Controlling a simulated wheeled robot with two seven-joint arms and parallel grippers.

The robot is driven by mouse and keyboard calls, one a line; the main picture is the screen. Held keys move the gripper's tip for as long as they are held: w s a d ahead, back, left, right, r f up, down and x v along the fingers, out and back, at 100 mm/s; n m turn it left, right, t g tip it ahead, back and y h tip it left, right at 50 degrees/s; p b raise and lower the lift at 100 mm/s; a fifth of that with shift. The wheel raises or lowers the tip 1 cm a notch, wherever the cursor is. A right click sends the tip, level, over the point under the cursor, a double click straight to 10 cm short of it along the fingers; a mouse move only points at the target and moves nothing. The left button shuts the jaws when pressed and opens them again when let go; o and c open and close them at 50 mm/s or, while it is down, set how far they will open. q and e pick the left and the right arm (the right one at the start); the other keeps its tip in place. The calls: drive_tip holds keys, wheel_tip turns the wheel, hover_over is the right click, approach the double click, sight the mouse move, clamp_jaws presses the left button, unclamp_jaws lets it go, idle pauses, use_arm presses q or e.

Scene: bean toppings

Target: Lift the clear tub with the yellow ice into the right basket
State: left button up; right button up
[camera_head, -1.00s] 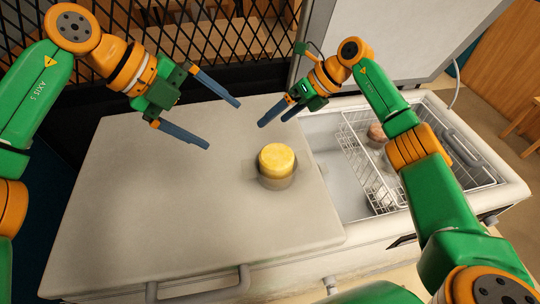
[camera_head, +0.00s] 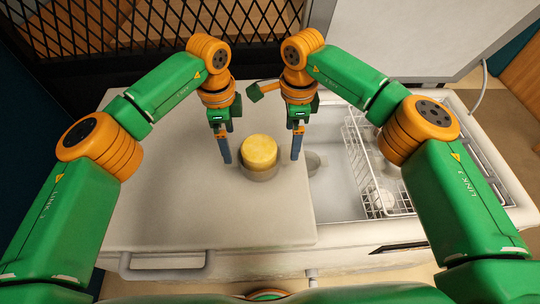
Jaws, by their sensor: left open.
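The clear tub with the yellow ice (camera_head: 259,174) stands upright on the light grey freezer lid, near the lid's right edge. Its yellow top shows and its clear wall is faint. My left gripper (camera_head: 225,152) points down just left of the tub, open, with its fingers overlapping in this view. My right gripper (camera_head: 296,148) points down just right of the tub, its fingers seen edge-on, so its opening is unclear. I cannot tell whether either touches the tub. The white wire basket (camera_head: 376,206) hangs in the open right part of the freezer, partly hidden by my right arm.
The lid (camera_head: 170,205) is otherwise bare, with a handle (camera_head: 166,270) at its front edge. A pale round item (camera_head: 384,197) lies in the basket. A black mesh screen (camera_head: 130,30) stands behind.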

sight(289, 152)
use_arm(q)
drive_tip(key=shift+a, duration=0.2)
use_arm(e)
drive_tip(key=shift+a, duration=0.2)
use_arm(q)
drive_tip(key=shift+s+a+f, duration=0.1)
drive_tip(key=shift+a+f, duration=0.05)
drive_tip(key=shift+a, duration=0.05)
use_arm(e)
drive_tip(key=shift+s+a+f, duration=0.1)
drive_tip(key=shift+a+f, duration=0.05)
use_arm(q)
drive_tip(key=f, duration=0.6)
drive_tip(key=shift+d, duration=0.2)
use_arm(e)
wheel_tip(289, 152, down, 6)
drive_tip(key=shift+f, duration=0.1)
use_arm(q)
drive_tip(key=shift+a+f, duration=0.15)
drive_tip(key=shift+f, duration=0.2)
use_arm(e)
drive_tip(key=shift+f, duration=0.3)
use_arm(q)
drive_tip(key=shift+r, duration=0.1)
drive_tip(key=c, duration=1.4)
use_arm(e)
drive_tip(key=shift+r, duration=0.1)
drive_tip(key=c, duration=1.4)
